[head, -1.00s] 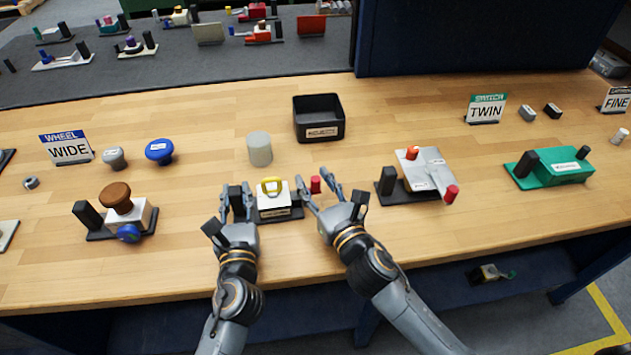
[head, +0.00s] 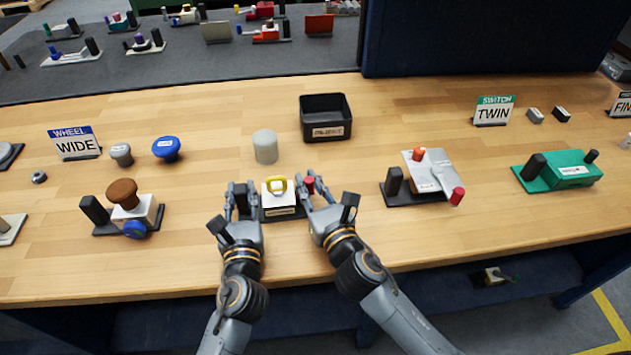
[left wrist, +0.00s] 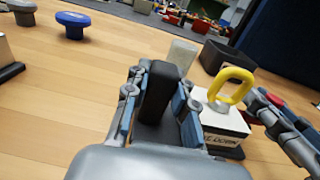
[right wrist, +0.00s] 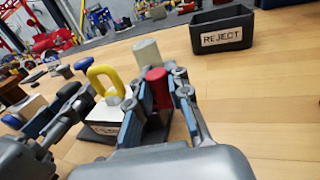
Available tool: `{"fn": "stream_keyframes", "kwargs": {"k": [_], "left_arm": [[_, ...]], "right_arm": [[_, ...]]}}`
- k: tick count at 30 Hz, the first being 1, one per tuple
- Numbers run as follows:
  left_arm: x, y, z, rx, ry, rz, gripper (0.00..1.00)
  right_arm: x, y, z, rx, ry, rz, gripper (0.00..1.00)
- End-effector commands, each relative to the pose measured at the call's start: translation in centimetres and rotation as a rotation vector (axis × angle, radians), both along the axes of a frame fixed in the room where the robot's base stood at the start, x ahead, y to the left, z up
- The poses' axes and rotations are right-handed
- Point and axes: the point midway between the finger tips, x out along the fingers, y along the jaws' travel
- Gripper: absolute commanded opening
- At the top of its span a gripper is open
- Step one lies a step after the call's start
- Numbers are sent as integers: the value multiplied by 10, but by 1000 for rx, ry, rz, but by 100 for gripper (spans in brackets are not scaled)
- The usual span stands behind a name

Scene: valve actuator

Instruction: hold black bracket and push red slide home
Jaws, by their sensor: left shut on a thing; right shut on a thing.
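The valve unit is a white block (head: 279,196) with a yellow loop handle (head: 277,183) on a dark base, at the bench's front middle. Its black bracket (left wrist: 158,92) stands upright at the block's left end. My left gripper (head: 242,192) is shut on the bracket, one finger on each side in the left wrist view. The red slide (right wrist: 157,88) sticks out at the block's right end; it also shows in the head view (head: 309,184). My right gripper (head: 318,186) is shut on the red slide, with fingers on both sides. Fingers hide the slide's lower part.
A grey cylinder (head: 265,146) and a black REJECT bin (head: 326,132) stand behind the unit. A unit with a brown knob (head: 122,194) is to the left. A silver-plated unit (head: 430,172) is to the right. Bare wood lies between them.

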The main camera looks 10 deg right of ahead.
Motion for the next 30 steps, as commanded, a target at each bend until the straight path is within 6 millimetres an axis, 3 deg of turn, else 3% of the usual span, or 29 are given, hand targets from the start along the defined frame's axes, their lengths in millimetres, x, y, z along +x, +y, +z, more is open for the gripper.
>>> {"fn": "stream_keyframes", "kwargs": {"k": [2, 3, 6, 19, 30], "left_arm": [[-1, -2, -6, 1, 11, -4, 0], [-1, -2, -6, 1, 11, -4, 0], [-1, -3, -5, 0, 10, -5, 0], [-1, -3, -6, -2, 10, -6, 0], [-1, -3, -6, -2, 11, -6, 0]], "right_arm": [[-2, 4, -1, 0, -1, 11, 0], [-2, 5, -1, 0, -1, 12, 21], [-2, 5, -1, 0, -1, 12, 42], [-9, 1, -1, 0, 0, 8, 42], [-80, -20, -2, -1, 2, 9, 42]]}}
